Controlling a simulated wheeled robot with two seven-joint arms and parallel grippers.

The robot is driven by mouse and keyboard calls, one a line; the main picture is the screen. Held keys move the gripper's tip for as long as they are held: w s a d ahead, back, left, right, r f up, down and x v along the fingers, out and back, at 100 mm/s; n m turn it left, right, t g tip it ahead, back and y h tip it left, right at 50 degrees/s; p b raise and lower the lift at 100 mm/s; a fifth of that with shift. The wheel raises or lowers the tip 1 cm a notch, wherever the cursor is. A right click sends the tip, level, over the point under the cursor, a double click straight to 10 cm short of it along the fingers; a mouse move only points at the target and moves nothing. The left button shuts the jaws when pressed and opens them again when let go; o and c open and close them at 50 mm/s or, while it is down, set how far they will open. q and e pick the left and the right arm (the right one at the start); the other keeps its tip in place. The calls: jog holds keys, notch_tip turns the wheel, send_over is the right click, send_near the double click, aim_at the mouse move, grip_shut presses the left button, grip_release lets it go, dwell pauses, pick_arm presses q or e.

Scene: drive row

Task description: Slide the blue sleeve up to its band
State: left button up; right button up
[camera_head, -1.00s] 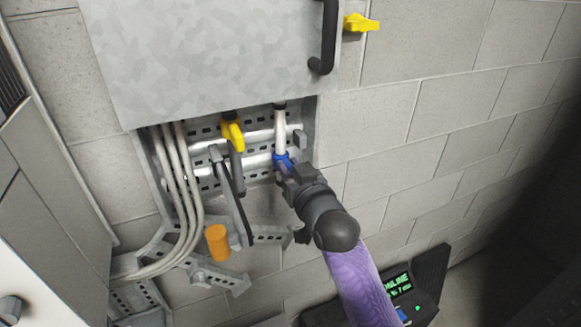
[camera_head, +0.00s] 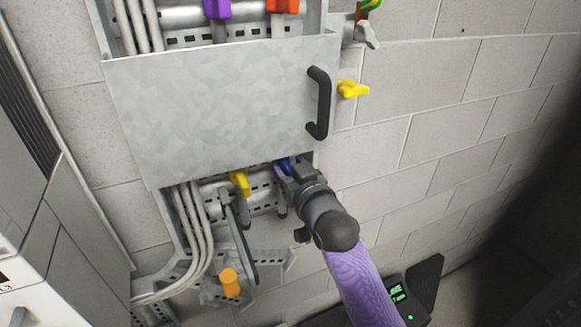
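The blue sleeve (camera_head: 286,163) shows just under the lower edge of the grey panel, on an upright rod. My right gripper (camera_head: 289,171) comes in from below right and is shut around the sleeve, covering much of it. The dark band on the rod is not visible now; the panel edge or sleeve hides that spot. My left gripper is not in view.
The grey panel (camera_head: 215,110) with a black handle (camera_head: 321,103) hangs just above my gripper. To the left are a yellow lever (camera_head: 240,182), pale cables (camera_head: 191,225) and an orange cylinder (camera_head: 230,283). A yellow knob (camera_head: 352,89) sits at right.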

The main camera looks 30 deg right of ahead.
jog(key=shift+f, duration=0.1)
jog(key=s+b, duration=0.2)
jog(key=s, duration=0.8)
jog(key=shift+a, duration=0.3)
